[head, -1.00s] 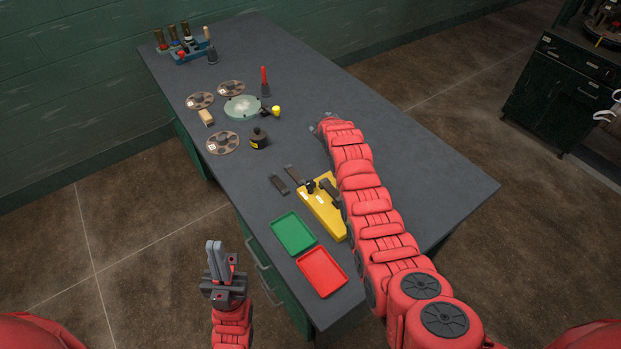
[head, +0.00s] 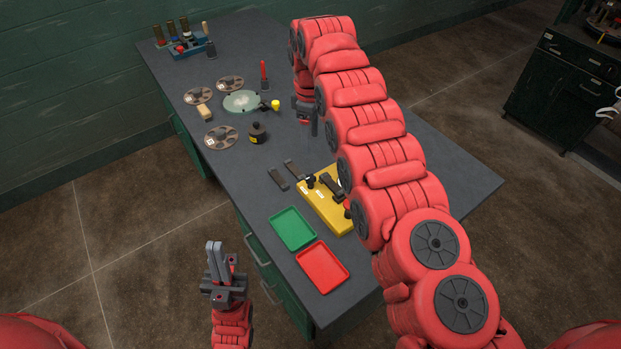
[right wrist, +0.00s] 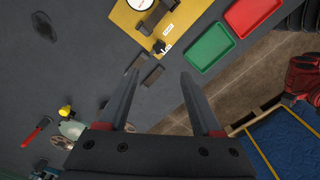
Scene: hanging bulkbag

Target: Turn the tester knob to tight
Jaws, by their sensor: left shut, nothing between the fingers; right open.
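The yellow tester (head: 318,208) sits on the near part of the grey bench, partly hidden by my right arm. A small black knob (head: 311,182) is at its left end, beside white labels. In the right wrist view the tester (right wrist: 181,17) is at the top, with a white dial (right wrist: 139,3) and the black knob (right wrist: 160,46). My right gripper (head: 313,130) is open and empty, pointing down above the bench beyond the tester, apart from the knob; its fingers also show in the wrist view (right wrist: 160,76). My left gripper (head: 214,244) is shut and empty, off the bench's near left edge.
Two dark flat blocks (head: 278,178) lie just left of the tester. A green tray (head: 292,229) and a red tray (head: 322,267) lie nearer. A black weight (head: 257,134), several discs, a round glass plate (head: 241,102) and a red-handled tool (head: 264,75) are further back.

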